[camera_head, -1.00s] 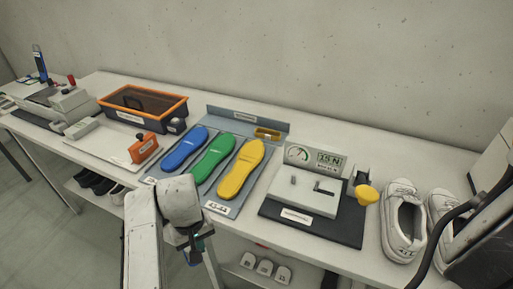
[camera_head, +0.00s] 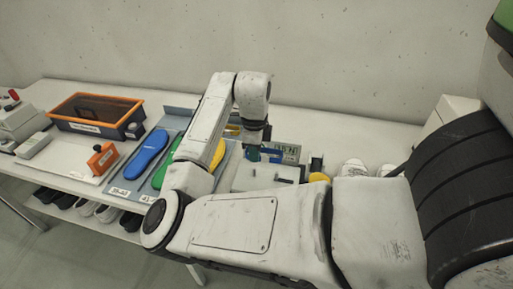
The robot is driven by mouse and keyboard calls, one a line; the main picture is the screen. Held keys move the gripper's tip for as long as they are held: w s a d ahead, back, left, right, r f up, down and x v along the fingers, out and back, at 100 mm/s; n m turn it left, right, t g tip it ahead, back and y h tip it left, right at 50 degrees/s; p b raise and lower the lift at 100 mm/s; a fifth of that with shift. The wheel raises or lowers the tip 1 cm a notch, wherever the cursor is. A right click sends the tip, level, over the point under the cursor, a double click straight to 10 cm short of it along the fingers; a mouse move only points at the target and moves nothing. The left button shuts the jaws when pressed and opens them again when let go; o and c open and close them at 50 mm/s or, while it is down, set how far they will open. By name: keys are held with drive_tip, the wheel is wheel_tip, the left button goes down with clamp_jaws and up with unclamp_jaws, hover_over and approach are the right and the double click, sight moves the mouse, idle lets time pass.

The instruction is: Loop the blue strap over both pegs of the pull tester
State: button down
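The pull tester (camera_head: 246,184) is a pale block on the bench right of the insoles, with a display (camera_head: 289,151) behind and a yellow knob (camera_head: 318,177) at its right. My arm hides its front edge. Small fittings show on its top, but I cannot tell both pegs clearly. My gripper (camera_head: 257,156) points down above the tester's back left part. A small blue piece, perhaps the blue strap (camera_head: 272,153), shows at the fingers in front of the display. It is too small to tell whether the fingers are shut on it or whether it touches a peg.
Blue (camera_head: 148,153) and green (camera_head: 171,164) insoles lie on a grey board left of the tester; my arm covers much of the yellow one. An orange-rimmed bin (camera_head: 97,112) stands further left. White shoes (camera_head: 354,168) stand right of the tester. The wall rises behind.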

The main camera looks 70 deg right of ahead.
sight(257, 180)
drive_tip(key=shift+m, duration=0.3)
drive_tip(key=shift+s+d+f+b, duration=0.1)
drive_tip(key=shift+s+f+b, duration=0.05)
drive_tip(key=shift+f+b, duration=1.9)
drive_tip(key=shift+s+d+f+b, duration=0.1)
drive_tip(key=shift+f+b, duration=1.35)
drive_tip(key=shift+f, duration=1.15)
drive_tip(key=c, duration=1.3)
unclamp_jaws()
drive_tip(key=shift+f, duration=0.15)
drive_tip(key=shift+o, duration=0.2)
drive_tip(key=shift+a+r+b, duration=0.1)
drive_tip(key=shift+r+b, duration=0.3)
drive_tip(key=shift+r, duration=5.25)
